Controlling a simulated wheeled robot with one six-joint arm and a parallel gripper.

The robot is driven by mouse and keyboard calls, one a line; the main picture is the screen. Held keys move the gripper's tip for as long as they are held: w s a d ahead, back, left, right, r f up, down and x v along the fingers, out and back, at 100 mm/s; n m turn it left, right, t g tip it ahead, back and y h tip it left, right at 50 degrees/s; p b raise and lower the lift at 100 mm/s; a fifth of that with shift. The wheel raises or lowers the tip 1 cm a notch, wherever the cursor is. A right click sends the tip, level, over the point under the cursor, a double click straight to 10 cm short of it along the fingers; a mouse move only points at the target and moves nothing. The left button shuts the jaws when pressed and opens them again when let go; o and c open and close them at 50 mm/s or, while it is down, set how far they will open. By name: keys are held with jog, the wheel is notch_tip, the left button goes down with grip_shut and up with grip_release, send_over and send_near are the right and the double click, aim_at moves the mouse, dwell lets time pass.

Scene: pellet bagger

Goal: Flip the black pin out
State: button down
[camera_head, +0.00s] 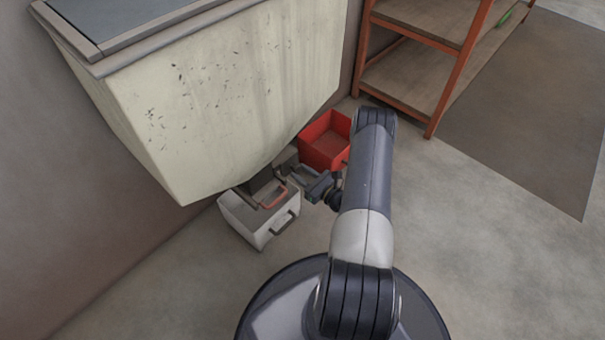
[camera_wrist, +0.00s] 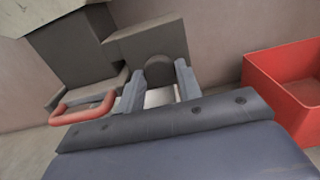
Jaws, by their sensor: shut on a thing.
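In the wrist view, a dark, round-ended piece (camera_wrist: 158,69), which I take to be the black pin, stands between my fingers in front of a grey block (camera_wrist: 148,42). My gripper (camera_wrist: 159,76) is shut on it, one finger at each side. In the head view my gripper (camera_head: 297,173) reaches in from the right under the hopper's spout. The pin is too small and shaded to make out there. A red loop handle (camera_head: 272,198) is just left of my gripper; it also shows in the wrist view (camera_wrist: 82,108).
A large cream hopper (camera_head: 225,90) hangs above. A pale box (camera_head: 240,220) with a dark handle sits below the spout. An open red bin (camera_head: 325,148) stands close behind my gripper. An orange-framed shelf (camera_head: 445,85) is at back right; the floor at right is clear.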

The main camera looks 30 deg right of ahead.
aim_at(299, 171)
jog(key=shift+v, duration=1.65)
jog(key=c, duration=1)
grip_release()
jog(key=shift+s, duration=0.1)
jog(key=p+v, duration=0.2)
jog(key=v, duration=0.8)
jog(key=shift+s, duration=0.35)
jog(key=shift+d, duration=0.1)
jog(key=b+x, duration=0.2)
jog(key=x, duration=1.1)
